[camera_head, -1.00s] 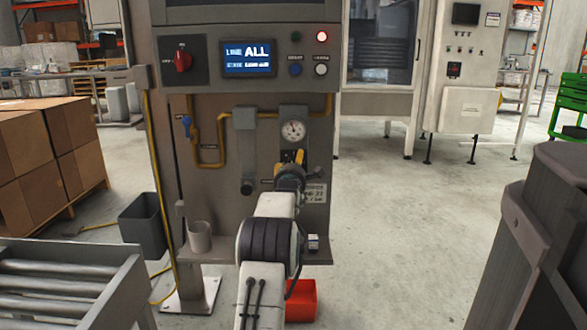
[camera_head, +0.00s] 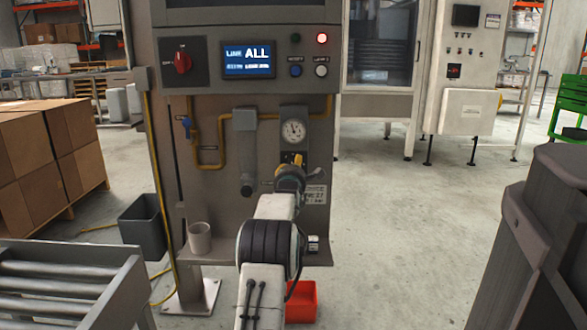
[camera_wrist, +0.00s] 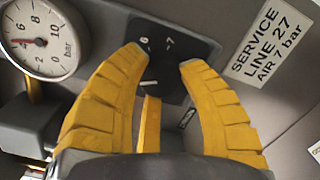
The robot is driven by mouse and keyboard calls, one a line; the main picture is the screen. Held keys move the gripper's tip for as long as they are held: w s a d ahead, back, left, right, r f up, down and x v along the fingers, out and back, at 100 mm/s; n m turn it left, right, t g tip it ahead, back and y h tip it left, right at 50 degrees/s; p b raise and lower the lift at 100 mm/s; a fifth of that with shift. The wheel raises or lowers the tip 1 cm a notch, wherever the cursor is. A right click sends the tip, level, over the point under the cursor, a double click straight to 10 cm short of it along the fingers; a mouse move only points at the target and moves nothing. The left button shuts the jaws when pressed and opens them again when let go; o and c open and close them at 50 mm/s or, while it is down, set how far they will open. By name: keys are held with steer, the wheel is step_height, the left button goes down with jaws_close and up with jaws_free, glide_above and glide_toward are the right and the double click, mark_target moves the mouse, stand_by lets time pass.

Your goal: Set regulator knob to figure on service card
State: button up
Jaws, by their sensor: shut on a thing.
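The wrist view shows my gripper (camera_wrist: 165,65) with its two yellow fingers around the regulator knob area, shut on the knob, which is mostly hidden. A narrow yellow piece (camera_wrist: 150,125) shows between the fingers; I cannot tell whether it belongs to the knob. The dark scale plate (camera_wrist: 168,55) behind shows the figures 6 and 7 near the fingertips. The white service card (camera_wrist: 268,40) reads "SERVICE LINE 27 AIR 7 bar". The round pressure gauge (camera_wrist: 40,38) is marked in bar. In the head view my gripper (camera_head: 291,163) is at the panel, below the gauge (camera_head: 294,131).
A yellow pipe (camera_head: 222,150) with a blue valve handle (camera_head: 187,125) runs left of my gripper. A ledge (camera_head: 222,251) below holds a grey cup (camera_head: 200,238). A red bin (camera_head: 302,302) stands on the floor. Open floor (camera_head: 400,220) lies to the right.

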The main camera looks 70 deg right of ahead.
steer(key=shift+c, duration=1.4)
steer(key=shift+r, duration=0.1)
steer(key=shift+r+m+y+p, duration=0.1)
steer(key=shift+m+y+p, duration=0.25)
steer(key=shift+m, duration=3.25)
steer(key=o, duration=1.2)
